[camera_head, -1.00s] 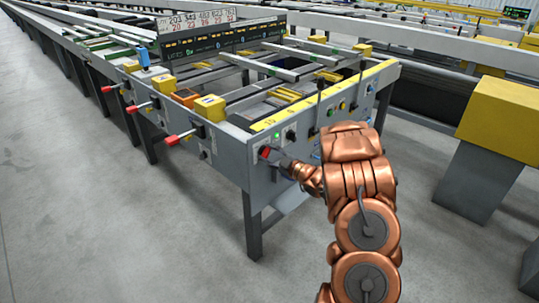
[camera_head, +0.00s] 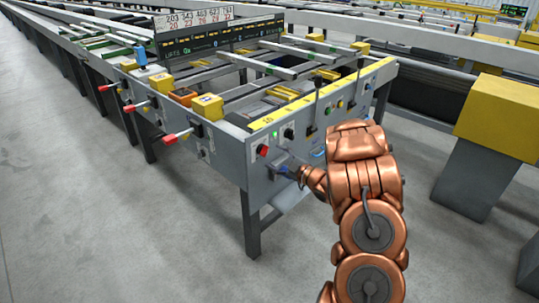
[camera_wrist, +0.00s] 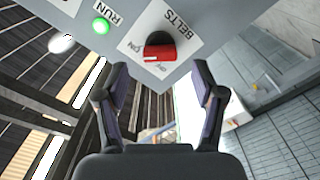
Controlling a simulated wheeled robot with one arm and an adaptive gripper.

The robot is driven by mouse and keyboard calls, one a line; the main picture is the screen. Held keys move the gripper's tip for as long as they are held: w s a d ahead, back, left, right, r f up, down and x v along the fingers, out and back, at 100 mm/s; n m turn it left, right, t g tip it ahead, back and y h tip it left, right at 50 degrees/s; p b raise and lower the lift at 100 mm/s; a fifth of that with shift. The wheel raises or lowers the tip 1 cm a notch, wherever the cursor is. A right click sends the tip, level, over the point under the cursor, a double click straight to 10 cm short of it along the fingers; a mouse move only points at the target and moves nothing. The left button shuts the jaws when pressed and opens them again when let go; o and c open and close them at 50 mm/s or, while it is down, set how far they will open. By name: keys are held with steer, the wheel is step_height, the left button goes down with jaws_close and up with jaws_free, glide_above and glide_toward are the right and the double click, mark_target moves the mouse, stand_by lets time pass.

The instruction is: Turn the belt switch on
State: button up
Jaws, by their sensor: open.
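The belt switch (camera_head: 262,150) is a red knob on the grey end panel of the table.
A black knob (camera_head: 289,133) and several buttons and levers line the panel to the right. Red-handled levers (camera_head: 177,136) stick out of the table's left side. A yellow-topped block (camera_head: 502,115) stands at the right. The floor (camera_head: 110,220) in front is clear.

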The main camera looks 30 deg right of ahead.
steer(key=v, duration=0.7)
steer(key=shift+s, duration=0.4)
steer(key=shift+w, duration=0.1)
